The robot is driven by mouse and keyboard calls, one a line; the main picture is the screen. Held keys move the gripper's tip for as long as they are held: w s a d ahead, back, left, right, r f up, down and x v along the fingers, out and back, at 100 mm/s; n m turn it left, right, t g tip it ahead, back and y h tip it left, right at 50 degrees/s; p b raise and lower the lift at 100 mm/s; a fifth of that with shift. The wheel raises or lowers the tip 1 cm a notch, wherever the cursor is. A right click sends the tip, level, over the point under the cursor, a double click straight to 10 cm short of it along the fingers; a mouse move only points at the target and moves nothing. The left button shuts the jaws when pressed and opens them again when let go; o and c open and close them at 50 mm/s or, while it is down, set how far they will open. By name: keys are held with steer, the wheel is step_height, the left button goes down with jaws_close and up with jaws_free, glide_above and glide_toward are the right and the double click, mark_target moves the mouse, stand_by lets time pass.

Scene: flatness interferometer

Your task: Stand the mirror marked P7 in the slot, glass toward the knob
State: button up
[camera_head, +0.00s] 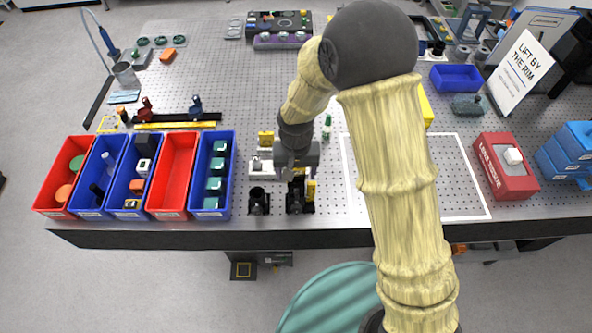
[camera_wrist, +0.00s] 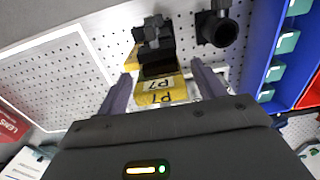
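In the head view my gripper (camera_head: 297,165) is low over the table and hides most of that piece. A black mount (camera_head: 299,197) stands just in front of it, with a yellow part at its right side; it also shows in the wrist view (camera_wrist: 155,40). I cannot tell the slot, nor which way the glass faces.
A round black fixture (camera_head: 258,201) stands left of the mount. Another yellow block (camera_head: 265,138) is behind, near a white piece. Red and blue bins (camera_head: 213,172) line the left front edge. A white-outlined area (camera_head: 460,190) lies right; a red box (camera_head: 505,170) is beyond it.

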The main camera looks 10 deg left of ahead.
step_height(320, 180, up, 12)
steer(key=b, duration=0.2)
steer(key=shift+r+b, duration=0.2)
steer(key=shift+b, duration=0.1)
steer(key=shift+w, duration=0.1)
stand_by(0.4)
steer(key=shift+s, duration=0.2)
steer(key=s+d+f+m+t, duration=0.1)
steer(key=s+d, duration=0.2)
steer(key=d, duration=1)
steer(key=s+d+m+t, duration=0.1)
steer(key=s+d, duration=0.3)
steer(key=d, duration=0.8)
steer(key=shift+d+f+m+t, duration=0.3)
steer(key=shift+d+f, duration=0.05)
